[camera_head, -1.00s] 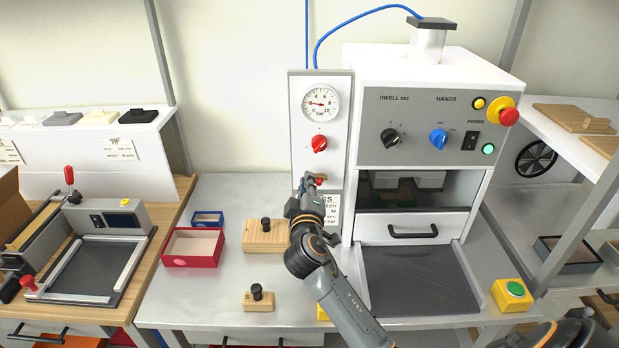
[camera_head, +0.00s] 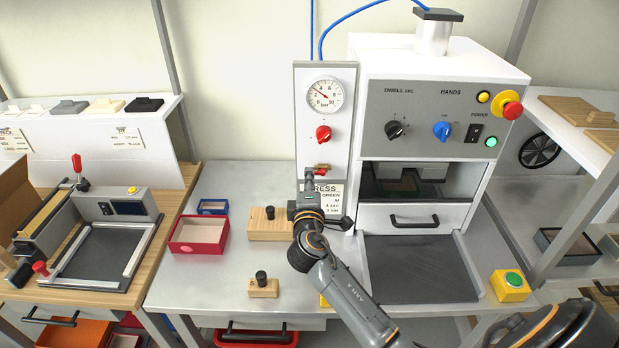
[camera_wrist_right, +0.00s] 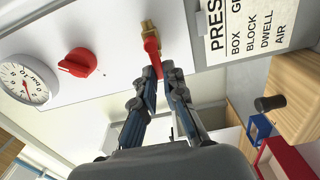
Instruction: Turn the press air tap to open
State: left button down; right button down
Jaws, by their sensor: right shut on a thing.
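The press air tap (camera_head: 322,168) has a red lever and a brass body. It sits low on the white panel (camera_head: 345,150), below a round gauge (camera_head: 325,95) and a red knob (camera_head: 323,133). In the right wrist view the tap's red lever (camera_wrist_right: 152,52) points from the brass body toward my fingers. My right gripper (camera_head: 311,177) is at the tap from below left, and in the right wrist view its fingertips (camera_wrist_right: 160,72) are closed about the lever's end. The fingers partly hide that end. My left gripper is not in view.
The press (camera_head: 430,95) stands right of the panel, its drawer (camera_head: 413,217) shut. A printed card (camera_head: 330,195) is just below the tap. Wooden blocks (camera_head: 264,287), a red tray (camera_head: 199,248) and a blue tray (camera_head: 212,203) lie on the bench to the left.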

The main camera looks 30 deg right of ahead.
dwell(0.3)
jog(key=c, duration=1.4)
grip_release()
jog(key=v, duration=1.2)
jog(key=shift+f, duration=0.1)
